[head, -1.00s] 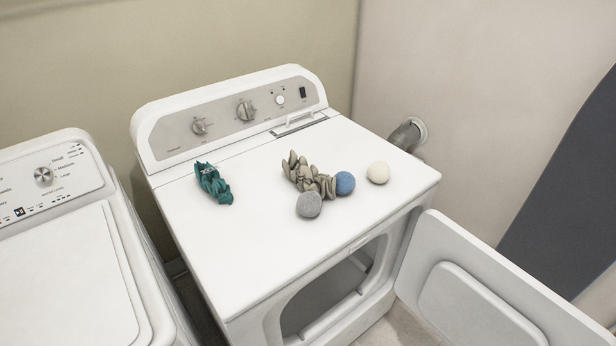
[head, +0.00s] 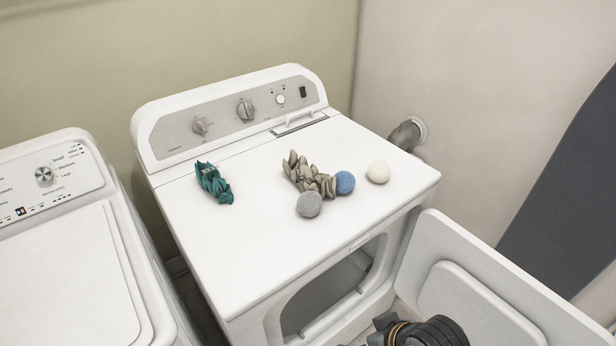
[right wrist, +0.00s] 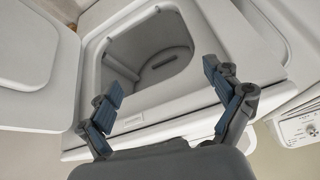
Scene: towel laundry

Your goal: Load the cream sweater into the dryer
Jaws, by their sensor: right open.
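The white dryer (head: 250,240) stands in the middle of the head view with its front door (head: 480,300) swung open to the right. Its round-cornered opening (head: 335,290) shows a grey interior; the right wrist view looks into the drum (right wrist: 150,50), and the part seen looks empty. My right gripper (right wrist: 161,80) is open with nothing between its fingers, in front of the opening. Part of my right arm (head: 430,333) shows at the bottom of the head view, near the door. The cream sweater is not visible in any view. My left gripper is out of view.
A washer (head: 70,270) stands left. A wall vent pipe (head: 407,134) is behind.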

